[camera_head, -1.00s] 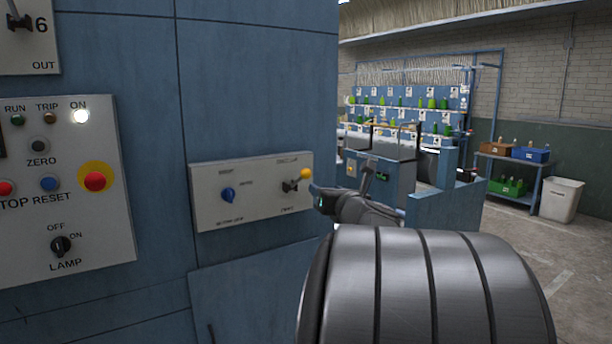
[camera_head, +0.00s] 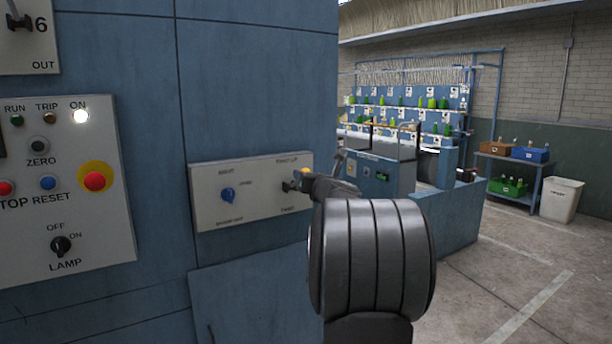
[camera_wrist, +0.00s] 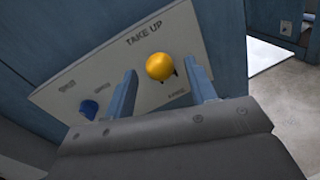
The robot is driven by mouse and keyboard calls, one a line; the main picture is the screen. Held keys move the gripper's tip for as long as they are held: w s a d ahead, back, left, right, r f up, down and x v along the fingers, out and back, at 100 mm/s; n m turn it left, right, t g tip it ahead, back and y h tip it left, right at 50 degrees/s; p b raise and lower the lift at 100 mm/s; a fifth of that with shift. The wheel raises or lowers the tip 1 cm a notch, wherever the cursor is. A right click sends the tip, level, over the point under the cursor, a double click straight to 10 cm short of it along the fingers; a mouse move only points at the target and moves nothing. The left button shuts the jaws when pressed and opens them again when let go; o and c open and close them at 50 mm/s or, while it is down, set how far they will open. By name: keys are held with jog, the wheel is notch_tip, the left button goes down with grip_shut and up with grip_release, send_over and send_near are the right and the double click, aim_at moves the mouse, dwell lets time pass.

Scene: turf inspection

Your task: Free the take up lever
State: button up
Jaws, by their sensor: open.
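The take up lever has a yellow ball knob (camera_wrist: 159,66), seen in the wrist view below the words TAKE UP on a pale panel (camera_wrist: 85,78). In the head view the panel (camera_head: 215,208) is on the blue cabinet, and the lever (camera_head: 290,186) shows at its right side, partly hidden by my gripper. My gripper (camera_wrist: 160,88) is open, with one finger on each side of the knob in the wrist view. I cannot tell whether either finger touches it. In the head view my gripper (camera_head: 306,180) is at the panel's right end.
A blue selector knob (camera_head: 228,195) is on the left of the same panel. A control panel (camera_head: 92,240) with a red button (camera_head: 95,181) and a lit lamp stands further left. Open floor (camera_head: 500,290) lies to the right.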

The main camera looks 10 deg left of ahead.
jog(key=shift+x, duration=1.45)
grip_shut()
